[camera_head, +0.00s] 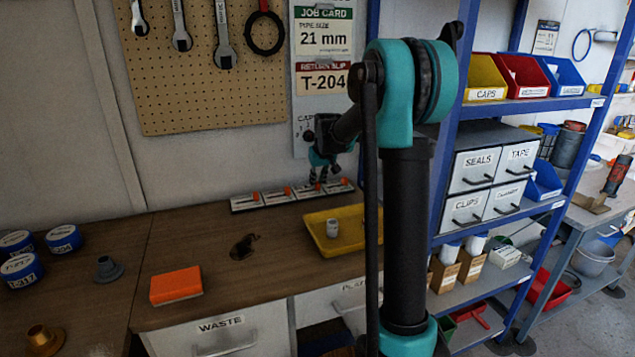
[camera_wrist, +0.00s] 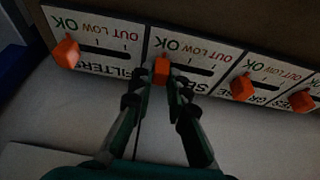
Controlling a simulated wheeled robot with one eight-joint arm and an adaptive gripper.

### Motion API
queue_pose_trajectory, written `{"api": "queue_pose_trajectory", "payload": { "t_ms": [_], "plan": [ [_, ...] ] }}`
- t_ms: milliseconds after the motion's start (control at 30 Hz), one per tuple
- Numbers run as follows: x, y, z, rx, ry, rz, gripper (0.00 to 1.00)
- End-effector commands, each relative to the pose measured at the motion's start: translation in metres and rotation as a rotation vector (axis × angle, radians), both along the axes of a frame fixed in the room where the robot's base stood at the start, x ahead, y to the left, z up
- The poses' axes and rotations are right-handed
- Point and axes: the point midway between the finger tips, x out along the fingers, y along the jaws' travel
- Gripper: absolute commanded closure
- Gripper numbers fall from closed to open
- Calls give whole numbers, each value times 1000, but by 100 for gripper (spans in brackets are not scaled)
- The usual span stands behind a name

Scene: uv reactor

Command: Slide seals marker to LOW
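The seals marker, an orange block (camera_wrist: 162,70), is at the left end of its slot, by the word OK, in the wrist view. Its white panel (camera_wrist: 205,65) reads OK, LOW and OUT; its name is partly hidden, showing "SE". My gripper (camera_wrist: 163,78) has its dark fingers on either side of this marker, tips very near it. I cannot tell whether they touch it. In the head view my gripper (camera_head: 319,172) is at the row of slider panels (camera_head: 247,202) at the back of the bench, partly hiding them.
The filters marker (camera_wrist: 66,52) is left of my gripper and two more orange markers (camera_wrist: 241,86) (camera_wrist: 301,100) are to the right. A yellow tray (camera_head: 325,249) with a small pale cylinder (camera_head: 332,228) stands in front of the panels. An orange block (camera_head: 176,285) lies on the bench.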

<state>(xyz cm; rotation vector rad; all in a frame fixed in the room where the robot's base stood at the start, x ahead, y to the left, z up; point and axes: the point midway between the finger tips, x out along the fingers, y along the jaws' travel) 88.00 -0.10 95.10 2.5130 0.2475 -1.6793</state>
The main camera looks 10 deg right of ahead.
Motion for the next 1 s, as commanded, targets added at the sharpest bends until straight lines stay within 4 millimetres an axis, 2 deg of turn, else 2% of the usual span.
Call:
{"api": "queue_pose_trajectory", "payload": {
  "t_ms": [400, 700, 933, 967, 1000],
  "plan": [
    [0, 1, 0, 0, 0, 0, 100],
    [-6, 32, 0, 1, 0, 1, 100],
    [-6, 31, 0, 1, -1, -1, 100],
    [-6, 31, 0, 1, -1, -1, 84],
    [-6, 31, 0, 0, 0, -1, 79]
  ]
}}
